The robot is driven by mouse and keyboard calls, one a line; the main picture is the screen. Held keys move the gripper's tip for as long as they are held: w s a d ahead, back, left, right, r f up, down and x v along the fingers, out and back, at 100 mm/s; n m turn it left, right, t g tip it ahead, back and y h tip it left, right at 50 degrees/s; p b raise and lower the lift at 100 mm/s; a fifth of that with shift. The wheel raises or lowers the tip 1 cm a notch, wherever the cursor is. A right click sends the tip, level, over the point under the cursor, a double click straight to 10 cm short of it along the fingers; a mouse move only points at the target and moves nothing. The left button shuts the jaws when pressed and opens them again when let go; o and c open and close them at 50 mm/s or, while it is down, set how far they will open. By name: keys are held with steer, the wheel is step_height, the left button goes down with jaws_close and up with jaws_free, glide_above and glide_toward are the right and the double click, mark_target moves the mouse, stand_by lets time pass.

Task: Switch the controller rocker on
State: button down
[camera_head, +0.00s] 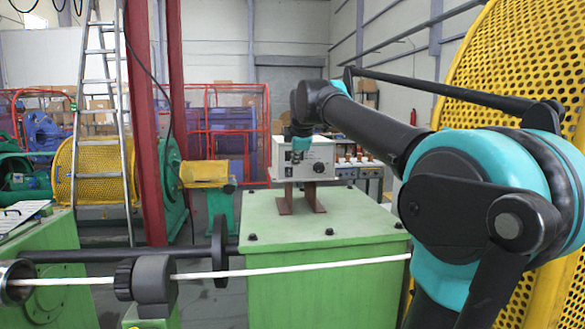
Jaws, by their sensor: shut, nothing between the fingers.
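The controller is a white box (325,156) with a dark round knob on its front face. It stands on brown metal legs (313,197) on top of the green cabinet (322,219), near the picture's middle. My gripper (296,160) is shut and empty, pointing down in front of the left part of the box's front. It is small in this view, and I cannot tell whether it touches the box. The rocker cannot be made out; my gripper covers part of the front where it may be.
My arm reaches in from the right. A yellow perforated guard (520,60) stands close on the right. A white strand (300,268) runs across in front of the green cabinet, through a black roller (153,280). A red post (147,130) and a ladder (103,110) stand at left.

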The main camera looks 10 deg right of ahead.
mark_target(289, 176)
steer(key=shift+w+r+x, duration=0.3)
steer(key=shift+x, duration=1.8)
steer(key=shift+w+r+x, duration=0.25)
steer(key=shift+x, duration=1.85)
steer(key=shift+w+r+x, duration=0.3)
steer(key=shift+x, duration=1.8)
steer(key=shift+w+f+t, duration=0.1)
steer(key=shift+w+t, duration=0.1)
steer(key=shift+t, duration=0.3)
steer(key=shift+r, duration=0.8)
